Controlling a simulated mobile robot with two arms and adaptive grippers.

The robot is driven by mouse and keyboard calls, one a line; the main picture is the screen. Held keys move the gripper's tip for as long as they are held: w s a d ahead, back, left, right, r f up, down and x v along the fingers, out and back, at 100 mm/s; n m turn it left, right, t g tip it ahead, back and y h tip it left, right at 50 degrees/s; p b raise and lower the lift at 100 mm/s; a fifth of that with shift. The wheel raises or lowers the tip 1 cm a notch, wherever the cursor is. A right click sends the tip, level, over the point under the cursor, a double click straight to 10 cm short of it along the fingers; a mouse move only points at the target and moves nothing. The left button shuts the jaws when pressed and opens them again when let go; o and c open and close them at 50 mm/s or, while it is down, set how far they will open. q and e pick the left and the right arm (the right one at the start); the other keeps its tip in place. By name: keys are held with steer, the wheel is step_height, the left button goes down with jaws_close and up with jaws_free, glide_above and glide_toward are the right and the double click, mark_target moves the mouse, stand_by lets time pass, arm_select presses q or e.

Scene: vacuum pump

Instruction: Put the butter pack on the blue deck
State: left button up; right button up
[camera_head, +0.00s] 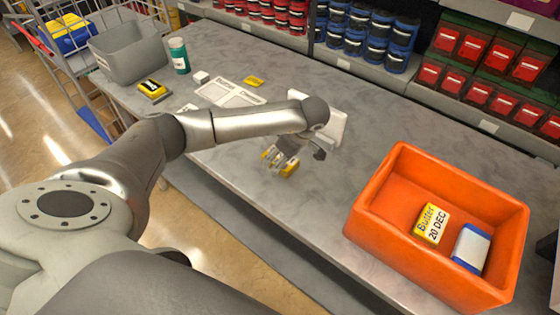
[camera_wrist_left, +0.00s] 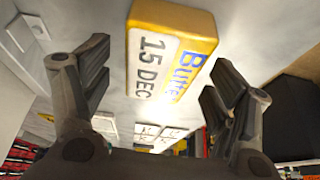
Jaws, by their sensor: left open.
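A yellow butter pack (camera_head: 289,171) lies on the grey table under my left gripper (camera_head: 282,160), which partly hides it. In the left wrist view the same pack (camera_wrist_left: 168,50) reads "Butter 15 DEC". There my left gripper (camera_wrist_left: 163,72) has its fingers spread, one on each side of the pack's near end, with nothing clamped. Another butter pack (camera_head: 431,223), marked "20 DEC", lies inside the orange crate. A flat blue surface (camera_head: 93,124) shows low on the cart at the left, partly hidden by the table. My right gripper is not seen.
The orange crate (camera_head: 372,222) also holds a blue and white pack (camera_head: 470,248). Stocked shelves line the back. The table between gripper and crate is clear.

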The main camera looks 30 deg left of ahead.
arm_select(q)
steer(key=shift+f, duration=0.15)
stand_by(0.3)
steer(key=c, duration=1.4)
